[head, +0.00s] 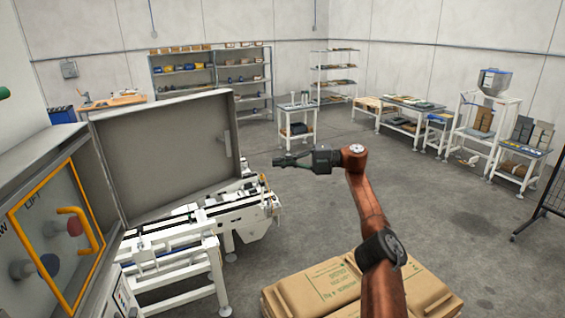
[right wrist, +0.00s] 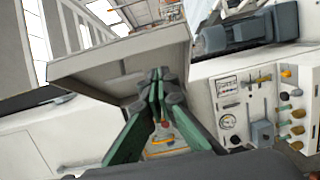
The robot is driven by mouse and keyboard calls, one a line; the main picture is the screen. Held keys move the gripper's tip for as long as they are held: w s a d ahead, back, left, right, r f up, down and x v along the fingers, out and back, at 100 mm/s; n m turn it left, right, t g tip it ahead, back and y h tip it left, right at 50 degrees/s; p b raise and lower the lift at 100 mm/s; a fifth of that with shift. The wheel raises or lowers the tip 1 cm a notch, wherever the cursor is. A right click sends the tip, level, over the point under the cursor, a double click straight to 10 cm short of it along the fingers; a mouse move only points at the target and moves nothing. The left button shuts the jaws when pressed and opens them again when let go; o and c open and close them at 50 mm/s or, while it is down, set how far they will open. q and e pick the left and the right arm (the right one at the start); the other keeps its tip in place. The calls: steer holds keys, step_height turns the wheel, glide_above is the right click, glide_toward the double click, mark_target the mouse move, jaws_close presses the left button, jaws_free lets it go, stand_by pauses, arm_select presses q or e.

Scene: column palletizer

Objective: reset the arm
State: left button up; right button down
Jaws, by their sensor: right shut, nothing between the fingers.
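My right arm rises from the bottom of the head view over the cartons and bends left at the top. Its right gripper (head: 279,161) points left, in the air to the right of the open grey cabinet door (head: 165,150). It appears clear of the door. In the right wrist view the green fingers of the right gripper (right wrist: 160,76) come together at their tips, shut and empty. Behind them are a grey panel (right wrist: 110,75) and a white control panel (right wrist: 232,112) with a gauge and knobs. My left gripper is not seen.
An orange-framed panel (head: 20,215) marked LIFT, with a handle and knobs, is at the left. Brown cartons (head: 325,286) lie below my right arm. Shelves (head: 212,75) and benches line the back; open floor (head: 440,210) lies right.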

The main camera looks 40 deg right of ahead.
steer(key=shift+s+d, duration=0.15)
steer(key=shift+d, duration=0.05)
